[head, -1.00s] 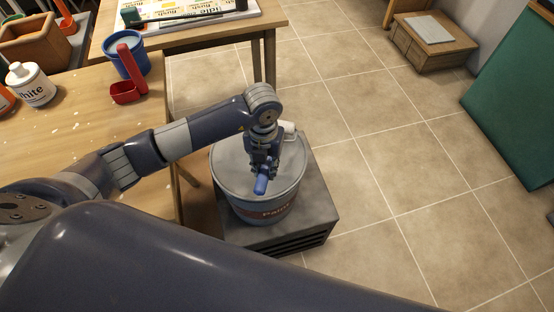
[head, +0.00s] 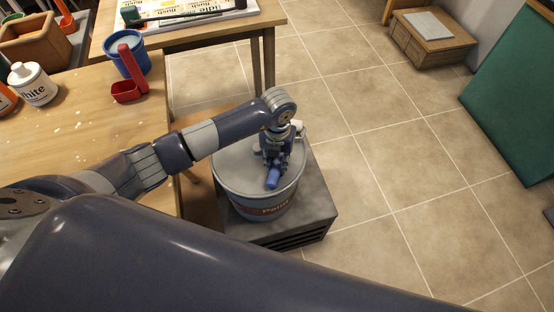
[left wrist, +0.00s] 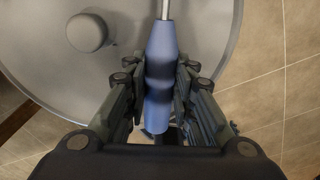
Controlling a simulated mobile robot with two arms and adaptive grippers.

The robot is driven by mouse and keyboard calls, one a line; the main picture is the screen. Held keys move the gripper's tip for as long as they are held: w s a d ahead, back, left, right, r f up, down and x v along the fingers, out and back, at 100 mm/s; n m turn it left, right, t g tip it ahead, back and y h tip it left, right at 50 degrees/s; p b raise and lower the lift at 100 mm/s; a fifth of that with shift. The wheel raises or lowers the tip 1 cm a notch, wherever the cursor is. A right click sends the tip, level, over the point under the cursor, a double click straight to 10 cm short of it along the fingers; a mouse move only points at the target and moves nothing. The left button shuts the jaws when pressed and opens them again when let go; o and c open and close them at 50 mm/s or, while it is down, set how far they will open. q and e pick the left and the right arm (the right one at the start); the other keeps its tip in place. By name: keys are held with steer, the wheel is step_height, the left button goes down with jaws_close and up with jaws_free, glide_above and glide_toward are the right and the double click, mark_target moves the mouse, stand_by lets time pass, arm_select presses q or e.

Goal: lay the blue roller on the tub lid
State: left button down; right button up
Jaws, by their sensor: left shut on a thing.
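The blue roller's handle (head: 273,180) shows below my left gripper (head: 274,160) in the head view. The left gripper is shut on this handle, which also shows between the fingers in the left wrist view (left wrist: 160,75), with a metal rod running up out of frame. The roller's pale end (head: 298,130) shows partly behind the wrist. The grey, round tub lid (head: 232,168) lies under the gripper and roller; it fills much of the left wrist view (left wrist: 35,55). I cannot tell whether the roller touches it. My right gripper is not in view.
The paint tub (head: 275,209) stands on a dark box (head: 313,205) on the tiled floor. A round grey knob (left wrist: 88,32) sits on the lid. The wooden table (head: 60,140) at left holds a white bottle (head: 33,84) and red scoop (head: 128,91).

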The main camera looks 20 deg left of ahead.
arm_select(q)
steer(key=c, duration=1.8)
jaws_free()
steer(key=shift+f, duration=0.15)
steer(key=o, duration=0.5)
steer(key=shift+c, duration=0.2)
steer(key=shift+r, duration=0.3)
step_height(320, 180, up, 12)
steer(key=b, duration=0.2)
steer(key=shift+w+f, duration=0.1)
